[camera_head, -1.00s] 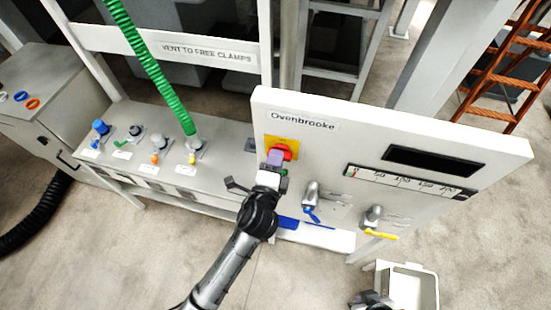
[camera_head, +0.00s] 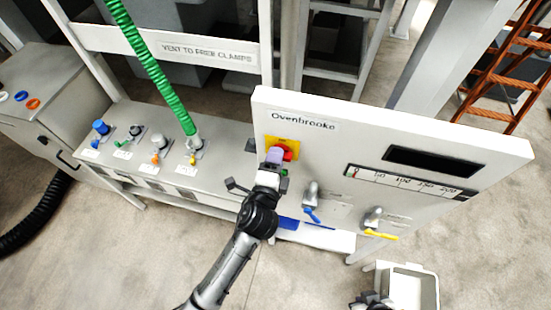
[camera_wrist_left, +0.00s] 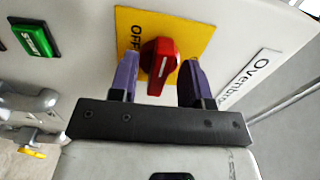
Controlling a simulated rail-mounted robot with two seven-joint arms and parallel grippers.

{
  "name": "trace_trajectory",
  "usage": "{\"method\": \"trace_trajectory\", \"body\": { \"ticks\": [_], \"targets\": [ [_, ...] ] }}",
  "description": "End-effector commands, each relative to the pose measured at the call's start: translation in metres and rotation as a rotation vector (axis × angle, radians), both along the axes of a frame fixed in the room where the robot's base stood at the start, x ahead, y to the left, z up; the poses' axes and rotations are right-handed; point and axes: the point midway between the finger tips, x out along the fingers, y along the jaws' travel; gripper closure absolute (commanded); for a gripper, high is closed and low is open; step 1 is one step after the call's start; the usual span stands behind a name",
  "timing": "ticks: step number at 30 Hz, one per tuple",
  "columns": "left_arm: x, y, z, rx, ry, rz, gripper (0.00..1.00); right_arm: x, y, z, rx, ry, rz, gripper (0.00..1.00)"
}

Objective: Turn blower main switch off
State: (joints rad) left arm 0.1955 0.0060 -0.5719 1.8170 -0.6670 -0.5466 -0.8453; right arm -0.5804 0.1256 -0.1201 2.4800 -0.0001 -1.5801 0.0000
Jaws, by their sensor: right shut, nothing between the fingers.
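The red rotary switch (camera_wrist_left: 160,62) sits on a yellow plate (camera_wrist_left: 192,28) marked OFF on the white panel. Its white mark runs roughly up and down in the left wrist view. In the head view the red switch (camera_head: 291,149) is partly hidden by my left gripper (camera_head: 274,156). In the left wrist view the purple fingers of my left gripper (camera_wrist_left: 160,75) are apart, one on each side of the switch. Whether either finger touches it I cannot tell. My right gripper (camera_head: 371,300) is low at the bottom edge, small and partly cut off.
The panel (camera_head: 345,150), labelled Ovenbrooke, also carries a green button (camera_wrist_left: 36,39), a blue-handled valve (camera_head: 311,200) and a yellow-handled valve (camera_head: 375,222). A bench with several valves (camera_head: 158,150) and a green hose (camera_head: 150,65) stand left. A grey bin (camera_head: 435,290) is lower right.

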Motion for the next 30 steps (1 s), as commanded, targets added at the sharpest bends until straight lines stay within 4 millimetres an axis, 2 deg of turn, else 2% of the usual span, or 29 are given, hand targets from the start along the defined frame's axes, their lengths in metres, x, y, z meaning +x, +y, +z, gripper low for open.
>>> {"method": "trace_trajectory", "body": {
  "ticks": [6, 10, 24, 30],
  "targets": [
    [-0.002, 0.000, -0.001, 0.001, 0.000, -0.001, 0.56, 0.000, 0.000, -0.001, -0.001, 0.000, 0.001, 1.00],
    [-0.014, 0.003, -0.002, 0.001, 0.001, -0.001, 0.56, 0.000, 0.000, -0.003, 0.000, 0.000, 0.000, 1.00],
    [-0.100, 0.024, -0.003, 0.001, 0.001, 0.000, 0.56, 0.000, 0.003, -0.020, 0.009, -0.001, -0.005, 1.00],
    [-0.123, 0.029, -0.001, 0.000, 0.001, -0.001, 0.56, 0.000, 0.003, -0.024, 0.009, -0.001, -0.005, 1.00]
  ]
}}
